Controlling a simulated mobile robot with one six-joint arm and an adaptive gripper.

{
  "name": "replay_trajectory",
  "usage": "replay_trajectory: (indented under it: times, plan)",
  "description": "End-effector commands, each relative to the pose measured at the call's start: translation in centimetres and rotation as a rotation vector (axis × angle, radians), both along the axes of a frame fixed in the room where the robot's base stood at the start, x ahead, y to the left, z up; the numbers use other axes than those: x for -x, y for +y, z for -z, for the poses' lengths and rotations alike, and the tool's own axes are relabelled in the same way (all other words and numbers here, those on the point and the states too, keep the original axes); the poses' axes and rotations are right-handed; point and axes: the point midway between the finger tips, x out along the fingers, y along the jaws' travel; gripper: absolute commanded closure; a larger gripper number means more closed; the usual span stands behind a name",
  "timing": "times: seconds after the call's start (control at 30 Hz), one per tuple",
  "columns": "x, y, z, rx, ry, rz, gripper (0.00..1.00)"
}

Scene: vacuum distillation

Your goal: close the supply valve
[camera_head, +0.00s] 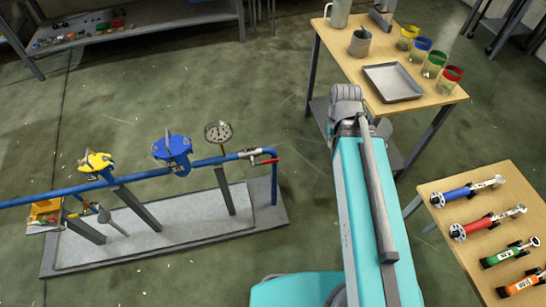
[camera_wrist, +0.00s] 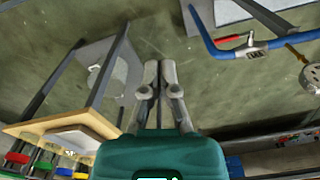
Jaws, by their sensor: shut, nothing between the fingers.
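A blue pipe (camera_head: 222,159) runs along a low stand at the left in the head view. It carries a yellow-topped valve (camera_head: 96,162), a blue-topped valve (camera_head: 172,147) and, near its right end, a small valve with a red lever (camera_head: 265,162). I cannot tell from a label which is the supply valve. My gripper (camera_wrist: 160,66) is shut and empty, pointing over the floor, apart from the pipe and valves. In the head view its fingers are hidden behind my arm.
A pressure gauge (camera_head: 218,132) stands on the pipe. A wooden table (camera_head: 340,68) with a tray (camera_head: 393,82), cups and jars is beyond my arm. Another table (camera_head: 450,187) with several coloured tools is at the right. Floor is clear between stand and arm.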

Motion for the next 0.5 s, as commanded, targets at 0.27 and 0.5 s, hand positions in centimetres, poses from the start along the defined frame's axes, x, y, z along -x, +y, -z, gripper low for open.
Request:
replay_trajectory:
  times: [0.27, 0.5]
  plan:
    - [-3.8, 4.0, 3.8, 0.0, 0.0, -0.065, 1.0]
    - [-8.5, 10.0, 8.5, -0.001, 0.0, -0.155, 1.0]
